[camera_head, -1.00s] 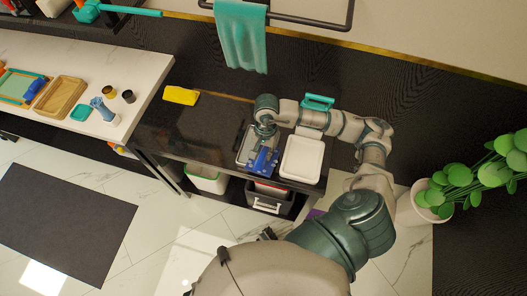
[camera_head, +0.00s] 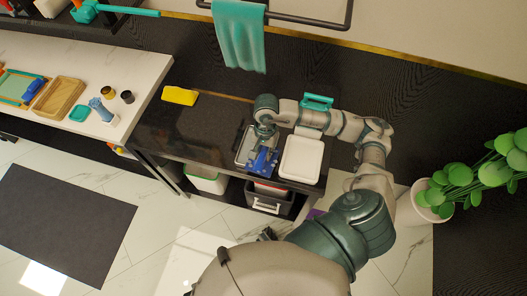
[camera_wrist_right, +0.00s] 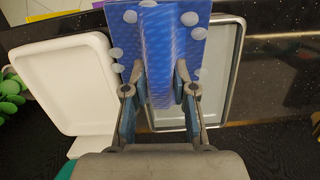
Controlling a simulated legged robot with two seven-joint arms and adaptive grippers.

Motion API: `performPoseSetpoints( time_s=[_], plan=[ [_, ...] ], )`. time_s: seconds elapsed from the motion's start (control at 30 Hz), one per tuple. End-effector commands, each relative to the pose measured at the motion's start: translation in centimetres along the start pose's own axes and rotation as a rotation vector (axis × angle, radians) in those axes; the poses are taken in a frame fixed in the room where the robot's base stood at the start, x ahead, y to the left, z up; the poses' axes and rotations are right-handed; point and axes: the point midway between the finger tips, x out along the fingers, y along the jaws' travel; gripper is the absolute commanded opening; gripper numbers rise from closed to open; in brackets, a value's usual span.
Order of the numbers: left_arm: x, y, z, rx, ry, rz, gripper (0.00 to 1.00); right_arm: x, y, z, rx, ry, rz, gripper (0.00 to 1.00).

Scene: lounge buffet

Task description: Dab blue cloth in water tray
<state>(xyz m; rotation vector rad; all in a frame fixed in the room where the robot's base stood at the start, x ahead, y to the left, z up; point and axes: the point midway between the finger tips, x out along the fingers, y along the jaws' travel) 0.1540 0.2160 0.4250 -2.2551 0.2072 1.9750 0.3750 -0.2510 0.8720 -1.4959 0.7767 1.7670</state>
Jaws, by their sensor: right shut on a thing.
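My right gripper (camera_wrist_right: 159,95) is shut on the blue cloth (camera_wrist_right: 184,55), which is pinched into a raised fold between the fingers. In the head view the blue cloth (camera_head: 263,161) shows below the right gripper (camera_head: 265,143), over the grey metal-rimmed water tray (camera_head: 241,157). In the wrist view the cloth covers the left part of the water tray (camera_wrist_right: 223,83). Pale rounded drops or dots show around the cloth's edges. I cannot tell whether the cloth touches the tray's bottom. My left gripper is not in view.
A white tray (camera_head: 302,160) sits right of the water tray on the dark counter (camera_head: 190,128). A yellow sponge (camera_head: 180,95) lies at the counter's back left. A teal towel (camera_head: 240,38) hangs behind. Bins (camera_head: 268,201) stand below.

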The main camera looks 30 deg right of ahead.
Motion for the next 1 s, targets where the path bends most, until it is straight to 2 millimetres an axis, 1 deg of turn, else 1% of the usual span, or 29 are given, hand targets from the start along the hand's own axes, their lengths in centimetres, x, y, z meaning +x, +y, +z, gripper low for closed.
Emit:
performPoseSetpoints(
  time_s=[0.17, 0.8, 1.0],
  plan=[
    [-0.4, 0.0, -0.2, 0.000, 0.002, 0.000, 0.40, -0.7, 0.0, 0.1, -0.001, 0.000, 0.000, 0.00],
    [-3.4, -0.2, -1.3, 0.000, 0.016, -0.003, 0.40, -6.3, 0.1, 1.0, -0.001, 0.001, -0.001, 0.00],
    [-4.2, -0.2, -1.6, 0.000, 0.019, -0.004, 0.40, -7.9, 0.1, 1.3, -0.001, 0.000, -0.001, 0.00]
  ],
)
